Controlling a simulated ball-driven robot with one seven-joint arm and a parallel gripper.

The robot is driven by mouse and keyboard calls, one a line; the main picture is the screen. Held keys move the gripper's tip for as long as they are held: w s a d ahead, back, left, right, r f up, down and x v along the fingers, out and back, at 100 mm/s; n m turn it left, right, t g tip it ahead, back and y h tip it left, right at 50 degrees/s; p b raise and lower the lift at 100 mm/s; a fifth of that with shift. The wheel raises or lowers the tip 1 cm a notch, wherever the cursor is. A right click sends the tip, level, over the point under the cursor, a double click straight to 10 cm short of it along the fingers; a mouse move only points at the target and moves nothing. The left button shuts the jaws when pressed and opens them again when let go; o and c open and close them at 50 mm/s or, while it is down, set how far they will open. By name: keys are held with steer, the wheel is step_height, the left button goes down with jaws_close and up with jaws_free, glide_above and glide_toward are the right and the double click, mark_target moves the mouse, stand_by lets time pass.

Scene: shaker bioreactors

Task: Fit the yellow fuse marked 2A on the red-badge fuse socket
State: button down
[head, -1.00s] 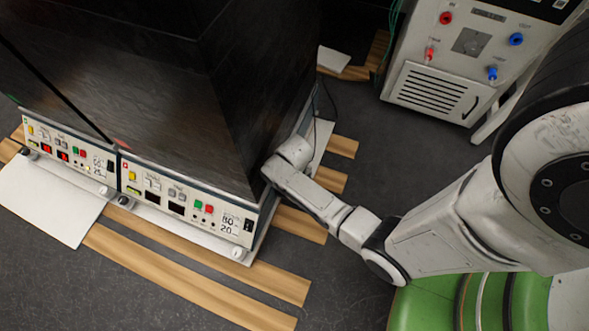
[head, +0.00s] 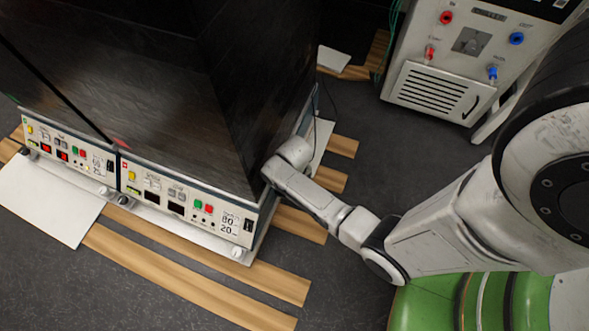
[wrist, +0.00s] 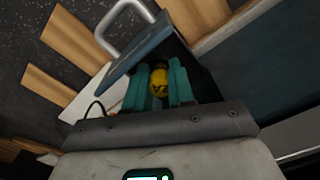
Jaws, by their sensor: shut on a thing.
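The yellow fuse (wrist: 158,84) shows its round marked end in the wrist view. The mark looks like 2A, seen turned over. My gripper (wrist: 160,80) is shut on it, with a teal finger on each side. In the head view the gripper's fingers and the fuse are hidden, while the end of my arm reaches the right side of the nearer shaker bioreactor (head: 135,205). I cannot make out the red-badge fuse socket in either view. In the wrist view a dark blue panel edge lies just beyond the fingers.
A metal handle (wrist: 119,25) stands beyond the fingers in the wrist view. A second control panel (head: 68,150) adjoins on the left. A white power unit (head: 440,70) with red and blue terminals stands at the back right. Wooden slats (head: 190,275) lie on the dark floor.

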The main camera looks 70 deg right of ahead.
steer(key=shift+f, duration=0.2)
steer(key=c, duration=0.9)
jaws_free()
step_height(320, 180, up, 11)
steer(key=p, duration=0.6)
steer(key=shift+f+p, duration=0.1)
steer(key=shift+p, duration=0.2)
